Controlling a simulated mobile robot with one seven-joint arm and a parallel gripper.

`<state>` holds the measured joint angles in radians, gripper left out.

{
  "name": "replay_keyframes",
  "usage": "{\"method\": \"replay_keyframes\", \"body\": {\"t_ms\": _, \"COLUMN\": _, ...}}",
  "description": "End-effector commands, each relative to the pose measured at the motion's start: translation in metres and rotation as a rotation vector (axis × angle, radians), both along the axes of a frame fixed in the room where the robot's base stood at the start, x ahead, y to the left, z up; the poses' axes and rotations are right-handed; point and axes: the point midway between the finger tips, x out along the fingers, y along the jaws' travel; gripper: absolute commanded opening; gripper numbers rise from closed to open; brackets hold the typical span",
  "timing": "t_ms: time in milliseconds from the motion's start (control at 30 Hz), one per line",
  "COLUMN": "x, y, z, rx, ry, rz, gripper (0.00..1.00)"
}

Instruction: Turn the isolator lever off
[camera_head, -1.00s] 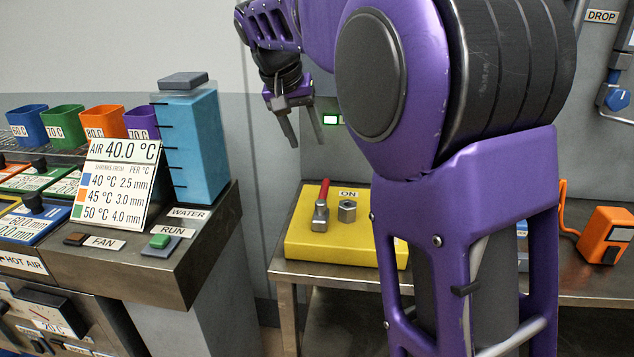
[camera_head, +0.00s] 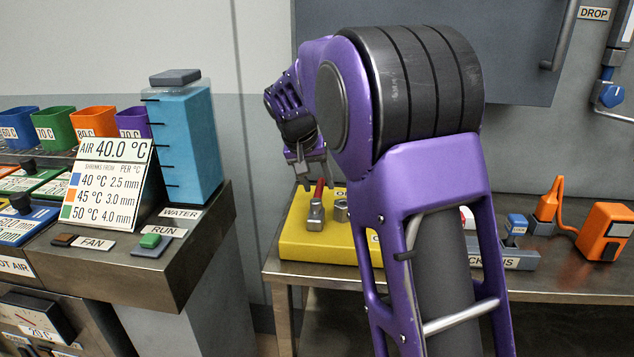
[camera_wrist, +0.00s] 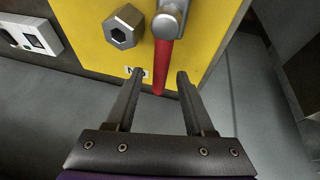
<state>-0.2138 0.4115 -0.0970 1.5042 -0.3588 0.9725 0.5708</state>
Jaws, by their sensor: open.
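The isolator lever has a red handle (camera_head: 320,189) on a grey metal hub (camera_head: 316,214), mounted on a yellow box (camera_head: 310,242). In the wrist view the red handle (camera_wrist: 162,66) points toward my gripper, on the side of the partly hidden ON label (camera_wrist: 146,72). My gripper (camera_head: 314,184) is above the far edge of the box, fingers apart and pointing down. In the wrist view the handle's end lies between the two fingertips (camera_wrist: 160,74); no grip shows. I cannot tell how deep the fingers reach beside it.
A grey hex nut (camera_wrist: 123,27) stands beside the lever on the box. A console (camera_head: 150,265) with a blue water tank (camera_head: 185,150) stands to the left.

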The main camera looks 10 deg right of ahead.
Motion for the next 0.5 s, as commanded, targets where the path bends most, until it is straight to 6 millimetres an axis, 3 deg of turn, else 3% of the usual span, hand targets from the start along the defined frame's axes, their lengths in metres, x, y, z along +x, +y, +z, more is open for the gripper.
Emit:
{"method": "replay_keyframes", "body": {"t_ms": 167, "x": -0.0001, "y": 0.0, "z": 0.0002, "rx": 0.0, "ry": 0.0, "rz": 0.0, "gripper": 0.52}}
{"method": "replay_keyframes", "body": {"t_ms": 433, "x": -0.0002, "y": 0.0, "z": 0.0003, "rx": 0.0, "ry": 0.0, "rz": 0.0, "gripper": 0.03}}
{"method": "replay_keyframes", "body": {"t_ms": 500, "x": -0.0002, "y": 0.0002, "z": 0.0004, "rx": 0.0, "ry": 0.0, "rz": 0.0, "gripper": 0.0}}
